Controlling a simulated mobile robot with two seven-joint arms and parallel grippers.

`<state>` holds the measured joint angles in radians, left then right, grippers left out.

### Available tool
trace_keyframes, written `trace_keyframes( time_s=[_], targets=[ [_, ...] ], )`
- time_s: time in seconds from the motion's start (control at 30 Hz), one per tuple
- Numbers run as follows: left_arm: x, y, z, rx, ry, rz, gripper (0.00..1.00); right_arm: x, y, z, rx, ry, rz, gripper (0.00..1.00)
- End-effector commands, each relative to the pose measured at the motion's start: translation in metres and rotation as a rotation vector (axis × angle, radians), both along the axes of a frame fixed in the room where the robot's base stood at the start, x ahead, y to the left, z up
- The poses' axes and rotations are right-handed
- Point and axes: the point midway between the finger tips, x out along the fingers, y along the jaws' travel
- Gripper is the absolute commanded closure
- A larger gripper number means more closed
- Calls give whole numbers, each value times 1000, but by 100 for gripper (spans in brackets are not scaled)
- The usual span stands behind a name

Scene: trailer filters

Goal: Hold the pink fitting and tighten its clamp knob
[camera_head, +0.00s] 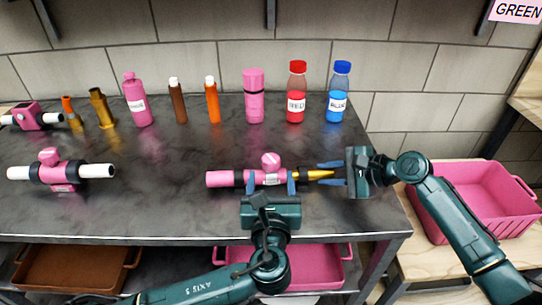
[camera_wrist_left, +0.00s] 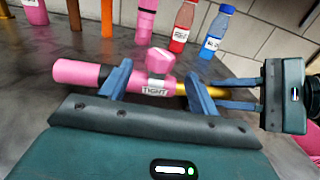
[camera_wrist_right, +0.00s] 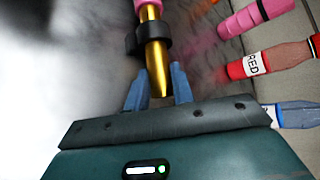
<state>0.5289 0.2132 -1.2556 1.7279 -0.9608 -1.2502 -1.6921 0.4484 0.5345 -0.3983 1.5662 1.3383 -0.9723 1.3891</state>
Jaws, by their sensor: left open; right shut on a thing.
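The pink fitting (camera_head: 226,179) lies across the middle of the dark table, with black rings and a gold pipe end (camera_head: 319,174) on its right. Its pink clamp knob (camera_head: 271,160) stands on top; the knob also shows in the left wrist view (camera_wrist_left: 160,61), above a label reading TIGHT. My left gripper (camera_head: 271,182) is open at the fitting's near side, its fingers spread to either side of the knob and label. My right gripper (camera_head: 332,173) is shut on the gold end, also seen in the right wrist view (camera_wrist_right: 159,88).
A second pink fitting (camera_head: 67,172) with white pipe ends lies at left. Bottles and tubes, including red (camera_head: 296,95) and blue (camera_head: 338,95) bottles, line the table's back. A pink crate (camera_head: 475,195) stands at right.

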Motion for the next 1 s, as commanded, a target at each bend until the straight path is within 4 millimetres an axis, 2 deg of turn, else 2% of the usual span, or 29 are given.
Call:
trace_keyframes(
  time_s=[0.03,0.2,0.4,0.53,0.8,1.0],
  targets=[
    [12,0,2,0,-3,1,39,0,0,1,2,-2,-1,100],
    [46,-1,1,2,-4,0,39,0,0,1,2,-2,-1,100],
    [72,-2,1,0,-3,0,39,0,0,1,2,-2,-1,100],
    [79,-3,0,-2,-1,-2,39,0,0,1,2,-2,-1,100],
    [81,-2,0,-2,-1,-2,39,0,0,1,2,-2,-1,100],
    [80,-2,0,-2,-1,-2,54,0,0,1,2,-2,-1,100]
  ],
)
